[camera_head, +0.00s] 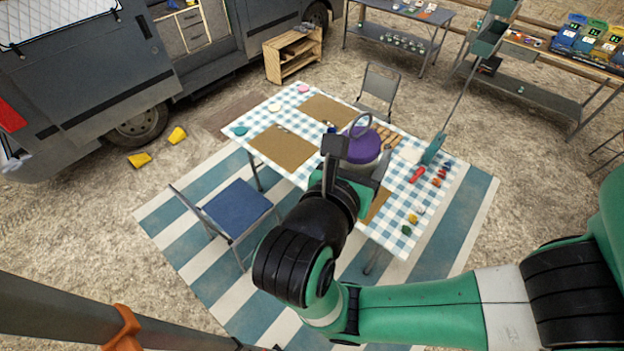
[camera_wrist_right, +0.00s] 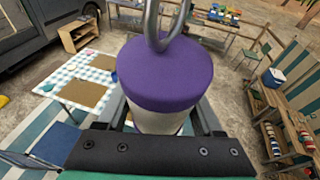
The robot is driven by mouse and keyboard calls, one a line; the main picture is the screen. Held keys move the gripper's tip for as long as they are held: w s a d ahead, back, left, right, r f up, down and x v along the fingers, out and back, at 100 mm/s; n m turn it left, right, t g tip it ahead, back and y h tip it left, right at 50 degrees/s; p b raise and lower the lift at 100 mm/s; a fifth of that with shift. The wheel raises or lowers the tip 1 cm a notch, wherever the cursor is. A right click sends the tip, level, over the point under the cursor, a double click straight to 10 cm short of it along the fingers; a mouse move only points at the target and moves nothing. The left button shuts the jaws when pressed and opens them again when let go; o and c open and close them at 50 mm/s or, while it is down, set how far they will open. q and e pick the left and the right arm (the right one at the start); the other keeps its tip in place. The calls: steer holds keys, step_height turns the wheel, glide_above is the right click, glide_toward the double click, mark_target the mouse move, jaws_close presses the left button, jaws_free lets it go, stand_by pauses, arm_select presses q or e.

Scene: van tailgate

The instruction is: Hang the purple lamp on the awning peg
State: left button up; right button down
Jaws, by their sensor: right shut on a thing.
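The purple lamp (camera_head: 362,148) has a purple top, a pale body and a grey metal ring handle on top. My right gripper (camera_head: 357,172) is shut around its body and holds it upright in front of the table. In the right wrist view the lamp (camera_wrist_right: 165,75) fills the middle between the fingers, with its ring (camera_wrist_right: 152,25) rising past the top edge. A dark bar (camera_head: 60,311) with an orange fitting (camera_head: 122,326) crosses the lower left of the head view; I cannot tell whether it carries the awning peg. My left gripper is not in view.
A checked table (camera_head: 262,108) with brown mats and small items stands behind the lamp. A blue chair (camera_head: 237,207) stands at its left. The grey van (camera_head: 80,80) is at upper left. A slim pole (camera_head: 460,100) slants up beside the table's right end.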

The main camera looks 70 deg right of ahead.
steer(key=s+a+r+m+g+y, duration=0.8)
steer(key=s+a+r+m+g, duration=0.1)
steer(key=s+m+g, duration=0.25)
steer(key=s+a+r+m+g+y, duration=0.2)
steer(key=a+m+y, duration=0.6)
steer(key=a+y, duration=0.2)
steer(key=w+a+r+m+t+y+b, duration=0.1)
steer(key=w+a+m+t+y, duration=0.65)
steer(key=m+y, duration=0.25)
steer(key=w+d+r+m+t+y+b, duration=0.1)
steer(key=w+d+r+m+t+y, duration=0.2)
steer(key=w+r+m+t, duration=0.5)
steer(key=w+d+f+n+p, duration=0.1)
steer(key=w+d+p, duration=0.1)
steer(key=w, duration=0.4)
steer(key=shift+w+d+f+t, duration=0.15)
steer(key=shift+d+f+t, duration=0.05)
steer(key=shift+d+t, duration=0.1)
